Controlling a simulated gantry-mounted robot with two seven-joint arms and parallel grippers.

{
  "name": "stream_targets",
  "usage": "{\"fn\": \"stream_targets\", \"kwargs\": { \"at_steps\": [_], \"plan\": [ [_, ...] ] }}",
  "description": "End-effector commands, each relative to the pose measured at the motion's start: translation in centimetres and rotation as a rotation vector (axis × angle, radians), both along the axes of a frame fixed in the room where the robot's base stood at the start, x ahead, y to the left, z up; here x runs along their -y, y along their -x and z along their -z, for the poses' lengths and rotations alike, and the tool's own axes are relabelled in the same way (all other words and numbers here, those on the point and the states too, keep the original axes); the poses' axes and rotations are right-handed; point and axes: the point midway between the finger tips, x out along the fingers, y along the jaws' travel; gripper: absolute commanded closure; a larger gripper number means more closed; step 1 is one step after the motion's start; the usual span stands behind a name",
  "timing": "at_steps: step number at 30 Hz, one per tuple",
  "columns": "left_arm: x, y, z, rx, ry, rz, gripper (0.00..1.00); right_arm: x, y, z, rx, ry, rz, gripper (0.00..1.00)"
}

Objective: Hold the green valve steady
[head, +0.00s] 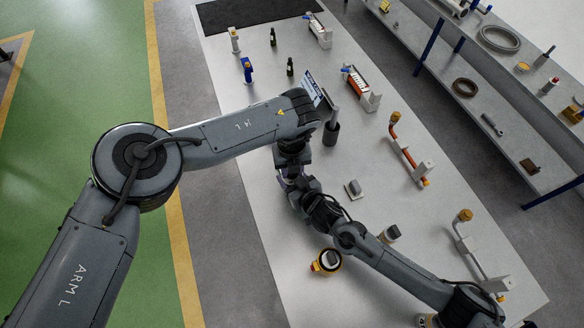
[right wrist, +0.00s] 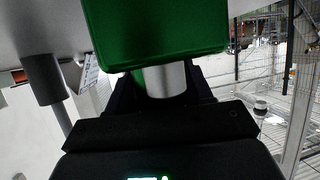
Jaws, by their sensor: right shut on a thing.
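The green valve (right wrist: 155,28) fills the top middle of the right wrist view as a large green block, cut off by the picture's top edge. A short silver stem (right wrist: 165,80) shows below it. My right gripper (right wrist: 163,92) is shut on the green valve, with its dark fingers on either side of the stem. In the head view my arms cover the valve and I cannot make it out there. My left arm reaches in over the table, and its gripper is hidden below its own wrist.
The long pale table (head: 350,245) bears a dark cylinder holder (head: 331,133), a yellow-ringed round part (head: 327,262), a small grey block (head: 353,189) and orange-handled fixtures (head: 405,152). Shelves (head: 490,110) with rings stand to the right. Bare table lies between the parts.

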Motion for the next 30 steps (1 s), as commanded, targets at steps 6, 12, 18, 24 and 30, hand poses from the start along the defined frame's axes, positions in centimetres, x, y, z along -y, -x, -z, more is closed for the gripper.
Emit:
{"fn": "stream_targets", "kwargs": {
  "at_steps": [6, 12, 18, 24, 30],
  "plan": [
    [0.0, 0.1, 0.0, -0.002, 0.000, 0.007, 0.96, 0.1, -0.1, -0.1, 0.002, 0.000, 0.002, 0.96],
    [0.0, 0.1, 0.0, -0.002, 0.000, 0.005, 0.61, 0.1, -0.1, -0.1, 0.002, 0.000, 0.002, 0.96],
    [0.0, 0.0, 0.0, -0.001, 0.000, 0.005, 0.39, 0.0, -0.1, -0.1, 0.002, 0.000, 0.002, 0.96],
    [0.0, 0.0, 0.0, -0.001, 0.000, 0.005, 0.39, 0.0, -0.1, -0.1, 0.002, -0.002, 0.001, 0.96],
    [0.0, -0.1, -1.0, 0.001, 0.001, 0.004, 0.39, 0.0, -0.1, -0.2, 0.002, -0.002, 0.000, 0.96]
  ]
}}
